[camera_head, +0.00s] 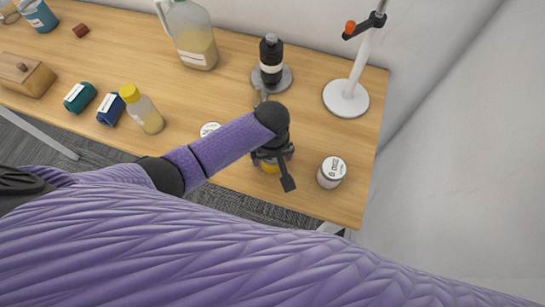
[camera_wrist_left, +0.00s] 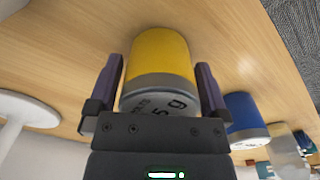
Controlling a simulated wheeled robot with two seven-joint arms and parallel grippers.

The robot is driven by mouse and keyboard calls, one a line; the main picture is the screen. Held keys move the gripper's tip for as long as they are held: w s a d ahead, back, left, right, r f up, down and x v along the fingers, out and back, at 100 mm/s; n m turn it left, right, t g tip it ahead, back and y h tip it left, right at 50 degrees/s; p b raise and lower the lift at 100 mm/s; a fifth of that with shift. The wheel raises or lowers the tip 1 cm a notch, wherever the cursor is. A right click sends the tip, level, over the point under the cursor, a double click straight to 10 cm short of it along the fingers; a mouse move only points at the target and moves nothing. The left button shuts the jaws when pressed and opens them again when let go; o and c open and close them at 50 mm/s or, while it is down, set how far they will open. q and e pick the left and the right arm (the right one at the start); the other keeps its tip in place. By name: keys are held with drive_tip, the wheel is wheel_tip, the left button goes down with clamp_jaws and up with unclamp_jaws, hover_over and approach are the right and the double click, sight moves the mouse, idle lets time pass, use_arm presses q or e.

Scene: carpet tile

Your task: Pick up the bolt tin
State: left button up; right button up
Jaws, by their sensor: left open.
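The bolt tin (camera_wrist_left: 160,60) is yellow with a grey band, and its pale end carries partly hidden dark lettering that seems to end in "LTS". In the wrist view it sits between the two fingers of my left gripper (camera_wrist_left: 159,85), one on each side, with small gaps visible. In the head view my left gripper (camera_head: 271,165) is over the tin, and only a bit of yellow (camera_head: 269,168) shows below it; the arm and gripper hide the rest. The tin stands on the wooden table (camera_head: 225,95). My right gripper is not in view.
A white-lidded can (camera_head: 331,173) stands close on the right, near the table edge. A blue tin (camera_wrist_left: 245,118) is beside the bolt tin. A dark bottle (camera_head: 271,58), a white stand (camera_head: 346,97) and a yellow-capped bottle (camera_head: 147,113) stand around. A jug (camera_head: 193,38) is behind.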

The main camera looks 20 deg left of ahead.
use_arm(q)
drive_tip(key=shift+r, duration=0.1)
clamp_jaws()
idle(0.3)
